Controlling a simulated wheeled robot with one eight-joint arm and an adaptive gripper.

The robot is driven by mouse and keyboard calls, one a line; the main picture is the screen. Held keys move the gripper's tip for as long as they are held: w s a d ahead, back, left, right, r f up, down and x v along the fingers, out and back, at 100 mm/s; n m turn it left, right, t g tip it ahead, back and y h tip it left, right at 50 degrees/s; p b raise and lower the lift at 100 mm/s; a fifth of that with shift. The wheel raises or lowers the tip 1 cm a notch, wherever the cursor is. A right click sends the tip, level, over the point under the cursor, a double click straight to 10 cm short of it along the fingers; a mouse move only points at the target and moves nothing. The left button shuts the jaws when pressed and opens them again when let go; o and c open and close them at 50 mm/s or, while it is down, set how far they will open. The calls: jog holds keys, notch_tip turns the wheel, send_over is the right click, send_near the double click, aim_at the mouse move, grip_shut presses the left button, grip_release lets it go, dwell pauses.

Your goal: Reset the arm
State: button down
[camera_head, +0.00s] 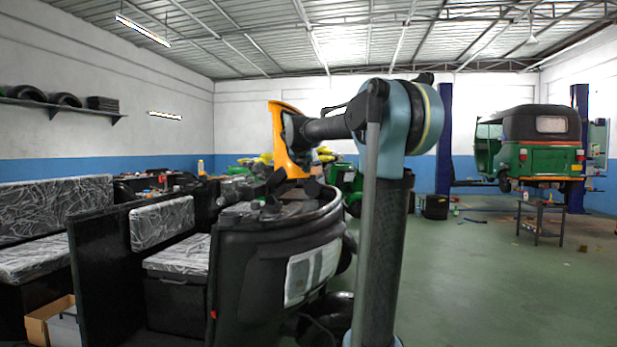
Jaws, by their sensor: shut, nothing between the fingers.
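My arm rises at the centre right, with a blue-grey joint, and reaches left to an orange wrist part. My gripper (268,203) is the dark shape below the orange part. It is shut and holds nothing that I can see. It is above or in front of the rim of a black rounded rickshaw body (262,262); I cannot tell whether it touches. The dark fingers blend with the dark parts behind them.
Padded seats (162,223) in black frames stand at the left. A green rickshaw (545,150) is raised between blue lift posts (444,135) at the right. A small metal table (541,208) stands below it. The green floor (480,285) at the right is mostly clear.

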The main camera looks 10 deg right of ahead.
jog(key=s+d+f+m+g, duration=0.25)
jog(key=s+f+m, duration=0.6)
jog(key=s, duration=0.45)
jog(key=s+d+f+m+g, duration=0.2)
jog(key=s+d+f+m, duration=0.2)
jog(key=s+f+m, duration=0.5)
jog(key=s+a+f+m+g+y, duration=0.1)
jog(key=s+f+m+g+y, duration=0.1)
jog(key=s+f+m, duration=0.5)
jog(key=s+a+f+m+g+y, duration=0.1)
jog(key=s+f+m, duration=0.6)
jog(key=s+f, duration=1.2)
jog(key=s+a+g, duration=0.1)
jog(key=s+g, duration=0.1)
jog(key=s, duration=0.1)
jog(key=shift+s+a+f+m+y, duration=0.2)
jog(key=shift+a+f+m+y, duration=0.1)
jog(key=shift+m+y, duration=0.1)
jog(key=shift+w+f, duration=0.2)
jog(key=shift+w, duration=0.25)
